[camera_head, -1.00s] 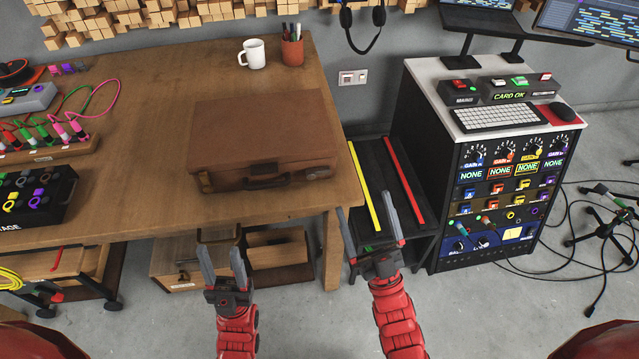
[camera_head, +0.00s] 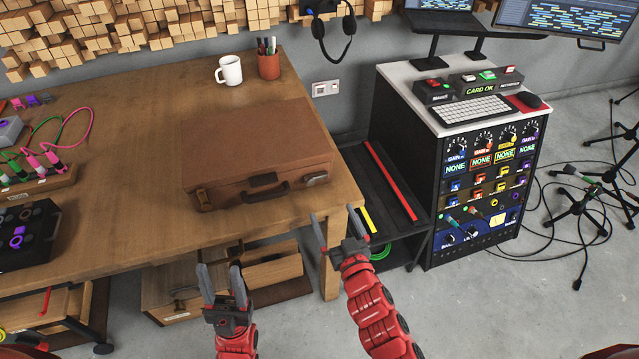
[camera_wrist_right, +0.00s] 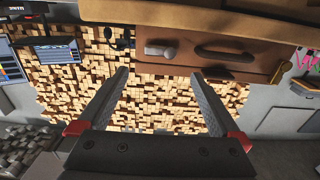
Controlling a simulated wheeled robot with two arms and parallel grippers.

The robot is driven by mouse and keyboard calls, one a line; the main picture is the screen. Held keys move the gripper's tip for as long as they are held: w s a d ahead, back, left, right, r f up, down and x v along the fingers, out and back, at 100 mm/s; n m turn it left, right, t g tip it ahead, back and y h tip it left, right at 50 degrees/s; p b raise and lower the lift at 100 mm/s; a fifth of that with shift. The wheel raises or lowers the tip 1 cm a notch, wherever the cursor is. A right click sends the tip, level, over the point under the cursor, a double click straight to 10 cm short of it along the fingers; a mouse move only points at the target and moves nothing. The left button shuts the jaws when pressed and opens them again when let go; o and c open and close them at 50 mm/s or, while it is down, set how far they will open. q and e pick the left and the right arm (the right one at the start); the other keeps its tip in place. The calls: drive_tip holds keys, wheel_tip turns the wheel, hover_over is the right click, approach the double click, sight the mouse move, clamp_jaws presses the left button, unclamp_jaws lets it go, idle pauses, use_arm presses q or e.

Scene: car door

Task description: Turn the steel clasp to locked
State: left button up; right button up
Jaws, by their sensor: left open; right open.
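A brown leather briefcase (camera_head: 262,147) lies flat on the wooden table near its right front corner, with its front side towards me. The steel clasp (camera_head: 316,179) is at the right end of that side; the steel clasp also shows in the right wrist view (camera_wrist_right: 159,50). A dark handle (camera_head: 267,191) is in the middle and a brass clasp (camera_head: 204,199) at the left end. My right gripper (camera_head: 334,219) is open and empty, in front of and below the steel clasp, apart from it. My left gripper (camera_head: 221,273) is open and empty, lower and further left.
The table (camera_head: 125,130) holds a white mug (camera_head: 229,71), a pen cup (camera_head: 269,66) and cabled gear at left. Open wooden drawers (camera_head: 272,270) are below. A dark low shelf (camera_head: 385,190) and a rack cabinet (camera_head: 480,180) stand at the right.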

sight(317, 180)
drive_tip(key=p+x, duration=0.1)
drive_tip(key=x, duration=1)
drive_tip(key=shift+w, duration=0.1)
drive_tip(key=shift+c, duration=0.2)
drive_tip(key=c, duration=1.2)
